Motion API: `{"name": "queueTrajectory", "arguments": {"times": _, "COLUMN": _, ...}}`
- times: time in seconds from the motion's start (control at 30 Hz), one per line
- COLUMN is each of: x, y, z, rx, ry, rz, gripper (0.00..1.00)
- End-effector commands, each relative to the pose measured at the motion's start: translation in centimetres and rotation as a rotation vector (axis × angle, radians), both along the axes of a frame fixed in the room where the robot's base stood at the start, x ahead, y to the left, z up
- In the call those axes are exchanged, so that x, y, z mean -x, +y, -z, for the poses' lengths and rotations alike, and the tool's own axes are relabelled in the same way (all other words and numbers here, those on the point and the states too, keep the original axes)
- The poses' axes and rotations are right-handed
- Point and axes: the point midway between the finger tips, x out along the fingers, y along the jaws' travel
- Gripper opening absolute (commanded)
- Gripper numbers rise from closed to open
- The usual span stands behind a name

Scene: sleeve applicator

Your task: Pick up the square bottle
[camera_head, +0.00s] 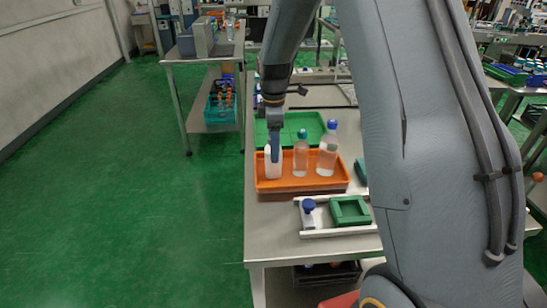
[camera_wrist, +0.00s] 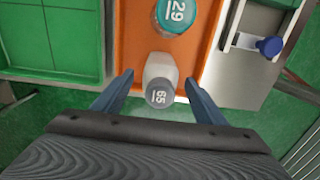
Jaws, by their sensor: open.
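A white, square-looking bottle (camera_head: 273,165) stands upright at the left end of an orange tray (camera_head: 305,184). In the wrist view this bottle (camera_wrist: 160,68) has a grey cap marked 65. My gripper (camera_head: 274,147) is directly over it, pointing down. In the wrist view my gripper's blue fingers (camera_wrist: 158,80) are open, one on each side of the bottle, with a gap visible on both sides. In the head view the fingers hide part of the bottle's top.
A clear bottle with a teal cap (camera_head: 301,157) stands beside it, then a larger clear bottle with a blue cap (camera_head: 327,155). A green tray (camera_head: 312,122) lies behind. A white fixture (camera_head: 320,231) with a green frame (camera_head: 350,210) and blue-capped item (camera_head: 308,206) sits in front.

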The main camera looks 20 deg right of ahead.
Motion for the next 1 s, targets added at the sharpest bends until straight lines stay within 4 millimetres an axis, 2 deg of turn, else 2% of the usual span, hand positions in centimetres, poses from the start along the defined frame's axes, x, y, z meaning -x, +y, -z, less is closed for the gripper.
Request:
{"name": "queueTrajectory", "arguments": {"times": 0.2, "x": 0.0, "y": 0.1, "z": 2.0, "rx": 0.000, "ry": 0.000, "rz": -0.002, "gripper": 0.66}}
{"name": "queueTrajectory", "arguments": {"times": 0.43, "x": 0.0, "y": 0.1, "z": 2.1, "rx": 0.000, "ry": -0.001, "rz": -0.002, "gripper": 0.66}}
{"name": "queueTrajectory", "arguments": {"times": 0.47, "x": 0.0, "y": 0.1, "z": 2.1, "rx": 0.000, "ry": -0.001, "rz": -0.002, "gripper": 0.62}}
{"name": "queueTrajectory", "arguments": {"times": 0.77, "x": 0.0, "y": 0.1, "z": 2.1, "rx": 0.000, "ry": -0.001, "rz": -0.002, "gripper": 0.12}}
{"name": "queueTrajectory", "arguments": {"times": 1.0, "x": 0.0, "y": 0.1, "z": 1.9, "rx": 0.000, "ry": -0.003, "rz": -0.002, "gripper": 0.11}}
